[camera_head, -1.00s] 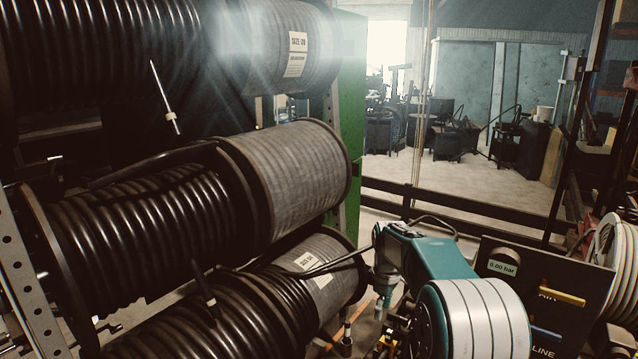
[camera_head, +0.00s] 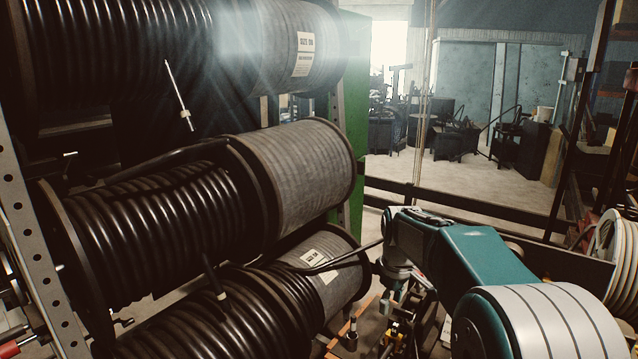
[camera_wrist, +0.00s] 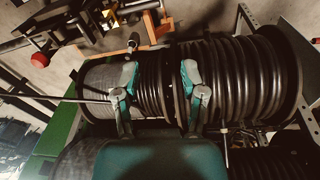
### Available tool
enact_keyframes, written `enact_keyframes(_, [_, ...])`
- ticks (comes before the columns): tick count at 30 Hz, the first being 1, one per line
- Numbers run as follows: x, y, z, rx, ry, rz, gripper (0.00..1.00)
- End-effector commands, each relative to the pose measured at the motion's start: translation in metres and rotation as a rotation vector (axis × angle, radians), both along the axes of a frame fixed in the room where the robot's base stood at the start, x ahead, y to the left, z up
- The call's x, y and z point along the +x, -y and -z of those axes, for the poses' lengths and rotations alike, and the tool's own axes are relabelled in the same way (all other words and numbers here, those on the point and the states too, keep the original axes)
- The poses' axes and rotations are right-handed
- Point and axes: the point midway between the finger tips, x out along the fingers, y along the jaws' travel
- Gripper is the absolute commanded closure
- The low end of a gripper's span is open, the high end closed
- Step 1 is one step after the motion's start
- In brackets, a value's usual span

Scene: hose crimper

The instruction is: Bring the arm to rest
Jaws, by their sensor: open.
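My arm is teal with a white banded section, at the lower right of the head view. My gripper (camera_head: 388,298) points down at its far end, to the right of the lowest hose reel (camera_head: 325,265). In the wrist view my gripper (camera_wrist: 158,82) shows two teal and grey fingers spread apart, with nothing between them. Behind the fingers lies a reel of black hose (camera_wrist: 240,75); the distance between them cannot be told.
A rack (camera_head: 18,200) of black hose reels fills the left, with a middle reel (camera_head: 300,180) close by. A dark rail (camera_head: 470,208) runs behind my arm. A white hose coil (camera_head: 618,245) is at the right. A red knob (camera_wrist: 40,60) shows in the wrist view.

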Motion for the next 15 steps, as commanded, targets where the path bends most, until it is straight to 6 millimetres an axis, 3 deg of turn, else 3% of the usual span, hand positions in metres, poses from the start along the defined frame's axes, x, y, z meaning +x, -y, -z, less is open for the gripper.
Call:
enact_keyframes(6, [-0.059, 0.001, -0.044, 0.022, 0.082, 0.144, 0.46])
enact_keyframes(15, [-0.15, 0.001, -0.074, 0.071, 0.189, 0.355, 0.46])
